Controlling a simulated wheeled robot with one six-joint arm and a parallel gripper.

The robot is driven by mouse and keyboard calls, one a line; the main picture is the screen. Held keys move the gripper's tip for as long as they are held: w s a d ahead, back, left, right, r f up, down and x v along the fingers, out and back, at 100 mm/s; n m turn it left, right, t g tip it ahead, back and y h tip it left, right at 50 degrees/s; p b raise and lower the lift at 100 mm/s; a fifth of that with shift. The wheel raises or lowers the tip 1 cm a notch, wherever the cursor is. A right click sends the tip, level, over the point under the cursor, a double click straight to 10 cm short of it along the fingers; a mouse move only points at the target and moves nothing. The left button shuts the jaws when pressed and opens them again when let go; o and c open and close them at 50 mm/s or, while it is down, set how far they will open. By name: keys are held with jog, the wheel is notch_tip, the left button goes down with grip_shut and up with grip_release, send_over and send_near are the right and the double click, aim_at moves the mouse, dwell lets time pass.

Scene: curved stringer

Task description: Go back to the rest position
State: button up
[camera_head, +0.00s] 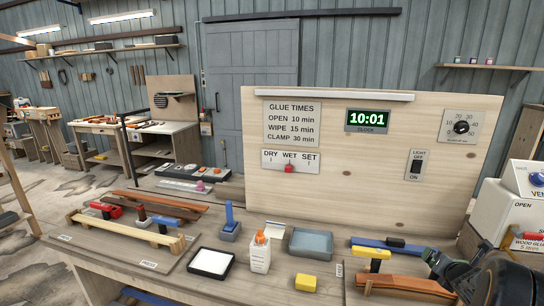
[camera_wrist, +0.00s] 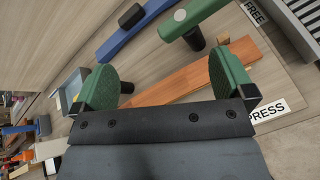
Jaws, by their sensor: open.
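My gripper (camera_head: 434,262) is at the lower right of the head view, above the right end of the bench. In the wrist view its two green pads (camera_wrist: 165,82) stand wide apart with nothing held between them. An orange-brown curved wood strip (camera_head: 405,287) lies below and beyond the pads, and it also shows in the wrist view (camera_wrist: 185,82). My gripper hides part of the strip in the wrist view.
Near my gripper are a blue bar (camera_head: 395,245) and a yellow-topped clamp (camera_head: 371,252). A glue bottle (camera_head: 260,252), a yellow block (camera_head: 305,282) and a grey-blue tray (camera_head: 311,243) stand further left. White boxes (camera_head: 508,213) are close on the right. An upright wooden panel (camera_head: 330,175) backs the bench.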

jog(key=s+a+f+m+g, duration=0.2)
jog(key=s+a+m+g, duration=0.15)
jog(key=m, duration=0.65)
jog(key=s+a+f+m+g, duration=0.2)
jog(key=s+m+g, duration=0.25)
jog(key=m, duration=0.55)
jog(key=s+a+r+m+y, duration=0.1)
jog(key=s+a+m, duration=0.1)
jog(key=a, duration=0.7)
jog(key=s+a+r+m+y+b, duration=0.1)
jog(key=s+a, duration=0.3)
jog(key=a, duration=0.5)
jog(key=s+a+r+m+y, duration=0.2)
jog(key=s+a+r+m, duration=0.1)
jog(key=a, duration=0.6)
jog(key=shift+s+a+m+y+b, duration=0.2)
jog(key=shift+a+m+y+b, duration=0.15)
jog(key=shift+m, duration=0.15)
